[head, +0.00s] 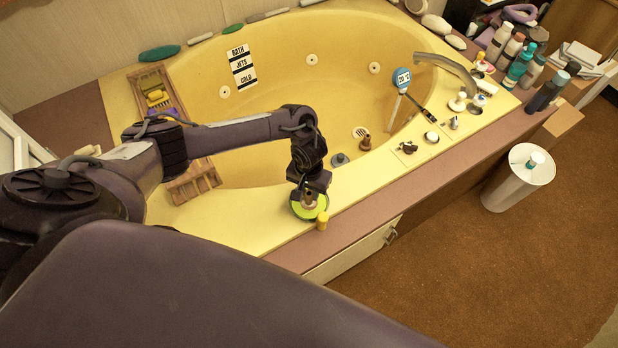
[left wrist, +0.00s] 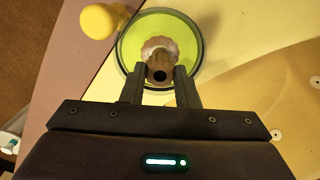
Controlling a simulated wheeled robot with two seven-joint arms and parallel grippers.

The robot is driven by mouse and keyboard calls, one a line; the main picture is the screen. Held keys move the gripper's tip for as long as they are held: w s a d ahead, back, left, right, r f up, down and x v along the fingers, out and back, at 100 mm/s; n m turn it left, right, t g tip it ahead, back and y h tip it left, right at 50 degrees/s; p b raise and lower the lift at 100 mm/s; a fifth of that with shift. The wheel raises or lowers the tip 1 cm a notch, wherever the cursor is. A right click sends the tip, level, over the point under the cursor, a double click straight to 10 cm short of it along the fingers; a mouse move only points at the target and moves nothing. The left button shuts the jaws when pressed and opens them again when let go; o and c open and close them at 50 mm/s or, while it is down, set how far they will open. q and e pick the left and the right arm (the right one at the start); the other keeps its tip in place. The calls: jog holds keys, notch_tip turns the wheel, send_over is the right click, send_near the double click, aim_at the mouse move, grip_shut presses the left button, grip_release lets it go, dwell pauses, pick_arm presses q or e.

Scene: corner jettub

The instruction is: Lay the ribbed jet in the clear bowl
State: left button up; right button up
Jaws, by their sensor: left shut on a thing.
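The ribbed jet (left wrist: 158,50) is a brownish piece with a dark round hole, held between the fingertips of my left gripper (left wrist: 160,84). In the head view my left gripper (head: 310,190) points down at the tub's front ledge, with the jet (head: 309,199) below it. The clear bowl (left wrist: 126,50) has a thin rim and shows yellow-green inside. It also shows in the head view (head: 298,211), on the ledge under the gripper. The jet is over the bowl's middle; I cannot tell whether it touches the bottom. My right gripper is not in view.
The tub basin (head: 290,95) lies behind. A wooden caddy (head: 195,183) spans the tub at the left. Small fittings and bottles (head: 519,66) crowd the right side.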

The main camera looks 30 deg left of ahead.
pick_arm(q)
jog(key=o, duration=0.9)
jog(key=shift+o, duration=0.9)
notch_tip(320, 180, up, 8)
jog(key=shift+f+p, duration=0.1)
jog(key=shift+p, duration=0.85)
